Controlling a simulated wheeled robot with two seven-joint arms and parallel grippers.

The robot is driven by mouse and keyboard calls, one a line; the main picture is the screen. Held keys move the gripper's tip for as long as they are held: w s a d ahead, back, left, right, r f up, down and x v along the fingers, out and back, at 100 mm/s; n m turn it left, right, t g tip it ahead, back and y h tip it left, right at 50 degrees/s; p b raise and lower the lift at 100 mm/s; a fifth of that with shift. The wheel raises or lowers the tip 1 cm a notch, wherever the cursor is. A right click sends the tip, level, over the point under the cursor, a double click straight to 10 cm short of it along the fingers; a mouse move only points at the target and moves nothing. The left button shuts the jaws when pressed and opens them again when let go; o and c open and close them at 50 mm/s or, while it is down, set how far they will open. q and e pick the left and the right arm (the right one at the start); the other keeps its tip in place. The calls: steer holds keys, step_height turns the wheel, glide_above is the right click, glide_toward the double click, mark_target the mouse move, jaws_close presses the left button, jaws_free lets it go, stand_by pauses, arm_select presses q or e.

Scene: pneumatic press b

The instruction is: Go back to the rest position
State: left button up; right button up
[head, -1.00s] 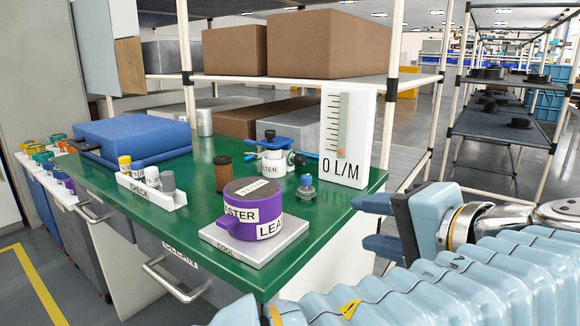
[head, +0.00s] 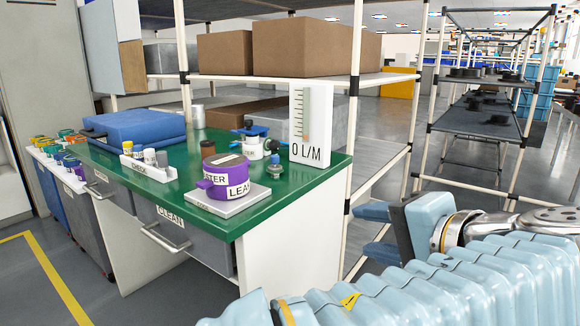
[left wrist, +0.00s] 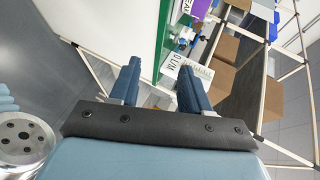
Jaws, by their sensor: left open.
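My left gripper (head: 368,232) shows at the right of the head view, past the right end of the green-topped bench (head: 262,197). Its two blue fingers are apart with nothing between them. In the left wrist view the open fingers (left wrist: 160,75) point toward the bench edge and the flow gauge card, with clear space between them. My pale blue ribbed arm fills the lower right of the head view. My right gripper is not in view.
On the bench stand a purple leak tester (head: 226,176) on its white dock, a white check rack (head: 149,168), a blue case (head: 135,128) and a white O L/M gauge (head: 311,125). Shelving with brown boxes (head: 308,48) stands behind. Grey floor is open at the lower left.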

arm_select(q)
steer(key=w+f+m+g+h, duration=0.15)
steer(key=w+f, duration=0.25)
steer(key=f, duration=0.4)
steer(key=w+f+m+g, duration=0.1)
steer(key=w+f+g, duration=0.1)
steer(key=w+f, duration=0.5)
steer(key=a+f+g+h, duration=0.1)
steer(key=a+f+g, duration=0.15)
steer(key=f, duration=0.75)
steer(key=a+f+g+h, duration=0.1)
steer(key=a+f+g, duration=0.15)
steer(key=f, duration=0.85)
steer(key=s+a+f+n+g+h, duration=0.1)
steer(key=s+a+f+n, duration=0.3)
steer(key=f, duration=0.5)
steer(key=s+a+f+n+g+h, duration=0.1)
steer(key=s+a+f+n+h, duration=0.3)
steer(key=f, duration=0.5)
steer(key=s+a+f+n+g+h, duration=0.1)
steer(key=s+a+f+n+h, duration=0.1)
steer(key=s+a+f+n, duration=0.4)
step_height(320, 180, down, 3)
steer(key=s+a, duration=0.1)
steer(key=s, duration=0.1)
steer(key=shift+s+a, duration=0.35)
